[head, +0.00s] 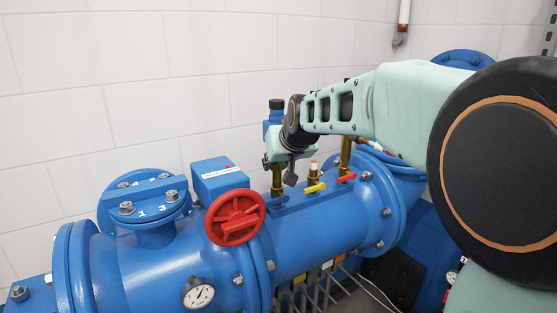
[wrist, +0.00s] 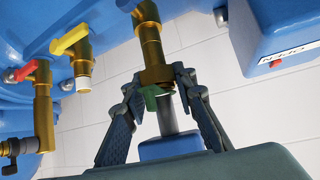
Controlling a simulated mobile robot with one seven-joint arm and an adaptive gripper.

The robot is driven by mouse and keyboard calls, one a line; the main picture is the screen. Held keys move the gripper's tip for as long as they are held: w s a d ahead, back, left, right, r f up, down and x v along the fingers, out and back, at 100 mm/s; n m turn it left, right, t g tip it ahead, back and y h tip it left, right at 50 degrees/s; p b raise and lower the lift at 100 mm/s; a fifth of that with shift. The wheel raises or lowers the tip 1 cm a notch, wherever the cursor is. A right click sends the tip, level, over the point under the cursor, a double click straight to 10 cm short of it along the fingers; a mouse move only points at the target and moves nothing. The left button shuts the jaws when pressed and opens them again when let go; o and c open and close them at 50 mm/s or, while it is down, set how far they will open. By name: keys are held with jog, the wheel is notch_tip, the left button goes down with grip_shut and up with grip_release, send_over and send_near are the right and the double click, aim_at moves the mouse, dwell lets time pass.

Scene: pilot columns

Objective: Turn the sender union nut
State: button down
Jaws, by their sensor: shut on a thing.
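The sender union nut (wrist: 155,75) is a brass hex piece at the end of a brass pipe in the wrist view. My gripper (wrist: 158,84) has its two dark fingers closed on opposite sides of this nut. A green part sits just beside the nut, and a grey stem runs from there to the blue sender body (wrist: 170,147). In the head view my gripper (head: 284,168) is beside the brass pipe (head: 277,181), with the blue, black-capped sender (head: 274,116) above it. My wrist and fingers hide the nut in the head view.
A yellow lever (head: 315,188) and a red lever (head: 347,177) stand close to the right. A blue box with a red handwheel (head: 235,217) is on the left. The large blue pipe (head: 310,235) runs below, with a gauge (head: 198,293). White tiled wall stands behind.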

jog(key=shift+f, duration=0.1)
dwell(0.3)
jog(key=shift+d+b, duration=0.1)
jog(key=shift+b, duration=0.3)
jog(key=shift+f+n+y+b, duration=0.1)
jog(key=shift+n+y+b, duration=0.4)
jog(key=shift+n+g+y+b, duration=0.45)
jog(key=shift+n+b, duration=0.25)
jog(key=shift+b, duration=0.55)
jog(key=shift+n+y+b, duration=0.25)
jog(key=shift+n+b, duration=0.05)
jog(key=shift+b, duration=0.05)
